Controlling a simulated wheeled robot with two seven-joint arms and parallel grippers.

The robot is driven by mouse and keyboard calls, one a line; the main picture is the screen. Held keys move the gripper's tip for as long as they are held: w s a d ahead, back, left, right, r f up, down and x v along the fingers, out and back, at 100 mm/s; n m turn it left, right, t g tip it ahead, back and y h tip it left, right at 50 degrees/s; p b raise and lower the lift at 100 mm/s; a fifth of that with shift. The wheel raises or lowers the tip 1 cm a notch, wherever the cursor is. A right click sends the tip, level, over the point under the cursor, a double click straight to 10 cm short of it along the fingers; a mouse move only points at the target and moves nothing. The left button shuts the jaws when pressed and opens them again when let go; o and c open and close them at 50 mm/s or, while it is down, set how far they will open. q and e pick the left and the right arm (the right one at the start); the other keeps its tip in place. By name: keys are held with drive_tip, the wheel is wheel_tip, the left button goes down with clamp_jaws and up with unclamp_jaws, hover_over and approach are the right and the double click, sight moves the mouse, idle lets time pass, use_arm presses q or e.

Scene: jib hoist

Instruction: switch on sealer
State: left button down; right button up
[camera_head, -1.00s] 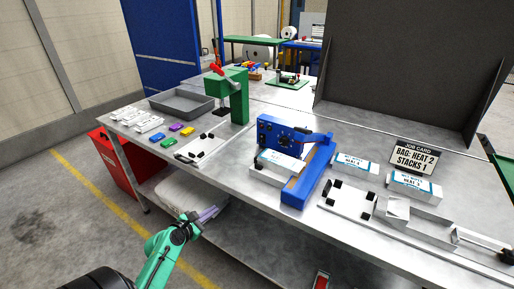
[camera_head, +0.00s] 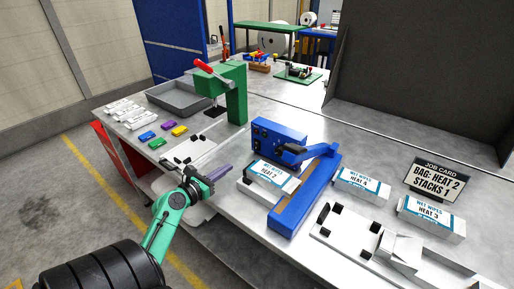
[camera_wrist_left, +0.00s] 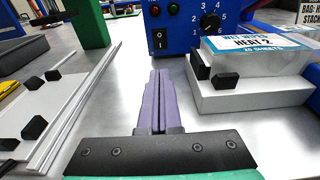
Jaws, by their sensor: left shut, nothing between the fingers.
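The blue sealer (camera_head: 281,138) stands on the bench with a long blue arm beside it. In the left wrist view its front panel (camera_wrist_left: 185,38) shows a black rocker switch (camera_wrist_left: 160,39) marked I and O, a dial (camera_wrist_left: 210,22) numbered around it, and a red and a green lamp above. I cannot tell whether the lamps are lit. My left gripper (camera_head: 222,172) has its purple fingers shut and empty. It also shows in the left wrist view (camera_wrist_left: 161,78), pointing at the panel below the switch, apart from it. My right gripper is not in view.
A pack labelled HEAT 2 (camera_head: 272,174) sits on a white holder just right of my fingers. A white fixture (camera_head: 190,150) lies to the left, before a green press (camera_head: 237,95). The job card (camera_head: 437,180) reads heat 2, stacks 1.

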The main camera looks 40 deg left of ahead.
sight(256, 148)
use_arm(q)
drive_tip(key=shift+s+r, duration=0.15)
drive_tip(key=shift+s, duration=0.2)
drive_tip(key=w, duration=0.4)
drive_tip(key=w+f, duration=0.1)
drive_tip(key=w, duration=0.4)
drive_tip(key=w+f+p, duration=0.1)
drive_tip(key=w, duration=0.4)
drive_tip(key=shift+a, duration=0.15)
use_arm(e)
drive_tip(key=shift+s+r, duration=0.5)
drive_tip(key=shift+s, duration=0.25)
